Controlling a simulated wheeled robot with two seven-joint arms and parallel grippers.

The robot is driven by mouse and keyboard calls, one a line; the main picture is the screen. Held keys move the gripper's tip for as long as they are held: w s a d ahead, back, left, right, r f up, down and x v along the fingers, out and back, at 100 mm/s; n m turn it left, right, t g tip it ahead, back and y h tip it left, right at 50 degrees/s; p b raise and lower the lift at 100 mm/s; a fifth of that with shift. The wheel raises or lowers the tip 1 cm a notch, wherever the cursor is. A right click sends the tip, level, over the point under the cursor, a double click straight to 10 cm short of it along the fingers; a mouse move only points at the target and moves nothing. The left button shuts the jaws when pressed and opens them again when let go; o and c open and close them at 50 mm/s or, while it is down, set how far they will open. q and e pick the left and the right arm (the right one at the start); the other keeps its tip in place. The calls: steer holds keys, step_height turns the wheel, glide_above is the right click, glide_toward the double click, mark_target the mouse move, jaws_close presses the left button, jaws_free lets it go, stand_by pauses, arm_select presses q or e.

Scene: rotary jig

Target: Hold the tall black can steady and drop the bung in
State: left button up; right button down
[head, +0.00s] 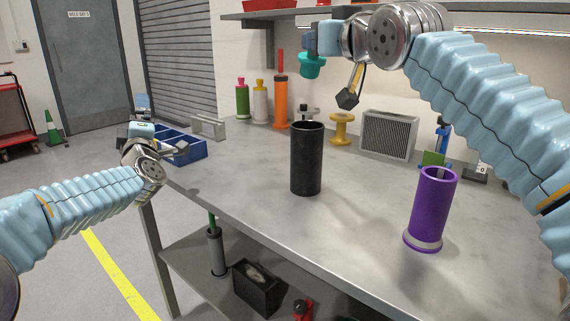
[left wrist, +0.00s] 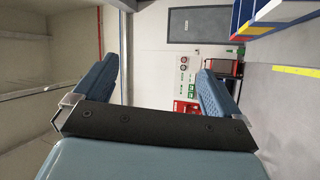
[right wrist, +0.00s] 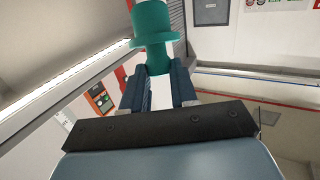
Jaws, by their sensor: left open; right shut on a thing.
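The tall black can (head: 306,160) stands upright in the middle of the workbench, with its open mouth facing up. No gripper touches it. The teal bung (head: 312,67) is held in the air by my right gripper (head: 309,44), above and behind the can in the head view. In the right wrist view the bung (right wrist: 154,25) sits between the fingertips. It has a wide flange and a narrower stem. My left gripper (head: 142,108) is open and empty at the bench's left end, away from the can. The left wrist view shows its two fingers apart with nothing between them.
A purple cylinder (head: 432,208) stands at the front right. A yellow spool (head: 341,129), a grey finned box (head: 387,135) and several bottles, one orange (head: 280,100), line the back. A blue divided bin (head: 181,147) is near my left gripper. The bench around the can is clear.

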arm_select(q)
steer(key=s+d+r+n, duration=0.1)
steer(key=s+d+r, duration=0.1)
steer(key=d+r, duration=0.3)
steer(key=m+g+h, duration=0.2)
steer(key=m+h, duration=1.4)
steer(key=m, duration=0.9)
glide_toward(307, 142)
steer(key=w+f, duration=0.1)
steer(key=w, duration=0.1)
steer(key=x, duration=1.1)
steer(key=shift+w+a+f, duration=0.15)
steer(key=shift+w, duration=0.15)
